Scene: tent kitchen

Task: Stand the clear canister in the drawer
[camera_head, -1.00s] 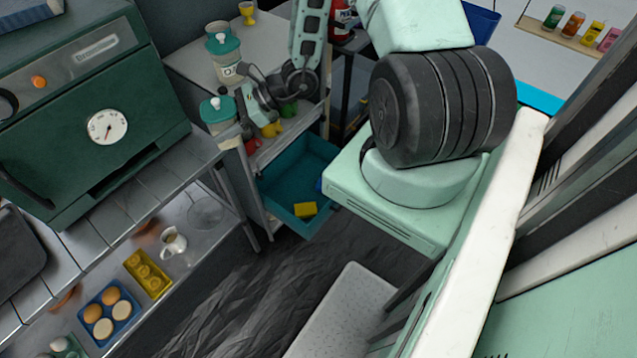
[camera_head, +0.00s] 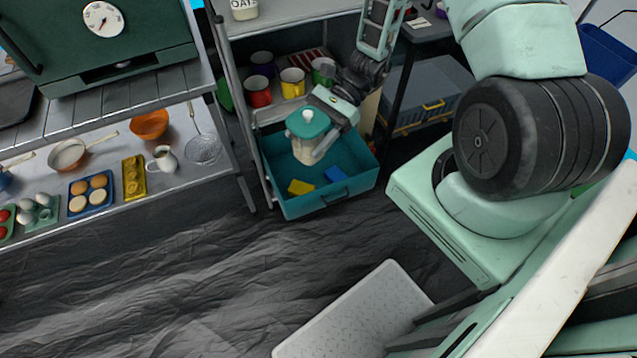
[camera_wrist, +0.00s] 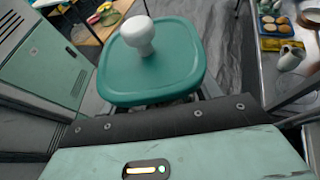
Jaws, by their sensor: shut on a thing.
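The clear canister (camera_head: 304,150) has a teal lid with a white knob, and its pale contents show through the wall. My gripper (camera_head: 318,148) is shut on it from the right side, and it looks upright. The canister is over or inside the open teal drawer (camera_head: 322,205); I cannot tell whether its base touches the drawer floor. In the wrist view the teal lid (camera_wrist: 152,62) fills the middle, and my fingers are hidden beneath it.
In the drawer lie a yellow sponge (camera_head: 300,187) and a blue one (camera_head: 335,174), in front of the canister. Several mugs, including a yellow one (camera_head: 292,83), stand on the shelf above. A second canister (camera_head: 243,9) stands on the top.

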